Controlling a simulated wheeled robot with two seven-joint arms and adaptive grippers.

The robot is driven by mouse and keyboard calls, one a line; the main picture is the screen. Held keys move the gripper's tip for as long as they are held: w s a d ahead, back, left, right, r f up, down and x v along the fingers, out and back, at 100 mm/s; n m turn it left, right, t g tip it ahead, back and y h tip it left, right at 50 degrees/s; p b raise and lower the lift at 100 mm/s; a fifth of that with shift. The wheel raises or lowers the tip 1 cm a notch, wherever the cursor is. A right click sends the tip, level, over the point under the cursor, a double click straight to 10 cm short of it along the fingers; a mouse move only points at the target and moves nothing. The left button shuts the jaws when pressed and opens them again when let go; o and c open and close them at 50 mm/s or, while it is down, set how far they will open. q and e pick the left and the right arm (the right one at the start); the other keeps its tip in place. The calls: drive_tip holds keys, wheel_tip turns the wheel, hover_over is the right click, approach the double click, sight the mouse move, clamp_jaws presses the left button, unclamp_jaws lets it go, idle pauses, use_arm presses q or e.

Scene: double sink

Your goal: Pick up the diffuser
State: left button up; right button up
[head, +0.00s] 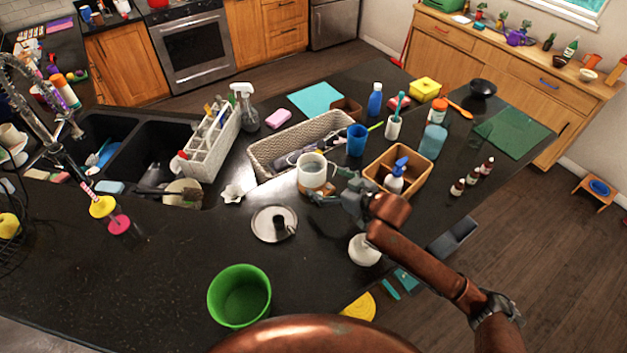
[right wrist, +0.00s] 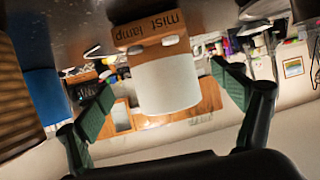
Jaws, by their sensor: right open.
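The diffuser (head: 311,168) is a white cylinder on a wooden base, standing on the dark counter in front of the woven basket. In the right wrist view, which looks upside down, the diffuser (right wrist: 165,86) shows "mist lamp" lettering on its wooden base. My right gripper (head: 331,186) is open just to the right of the diffuser in the head view. In the right wrist view its two green-padded fingers (right wrist: 163,95) are spread, one to each side of the white cylinder, with gaps visible. My left gripper is not in view.
A woven basket (head: 262,152) stands behind the diffuser, with a blue cup (head: 357,139) nearby. A tan bin (head: 413,168) with a pump bottle is to the right. Bare counter (head: 180,265) lies at front left.

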sight(312, 167)
drive_tip(key=p+x, duration=0.1)
drive_tip(key=x, duration=0.5)
drive_tip(key=shift+s+a+f, duration=0.1)
drive_tip(key=shift+f, duration=0.05)
drive_tip(key=c, duration=1.6)
drive_tip(key=shift+c, duration=0.3)
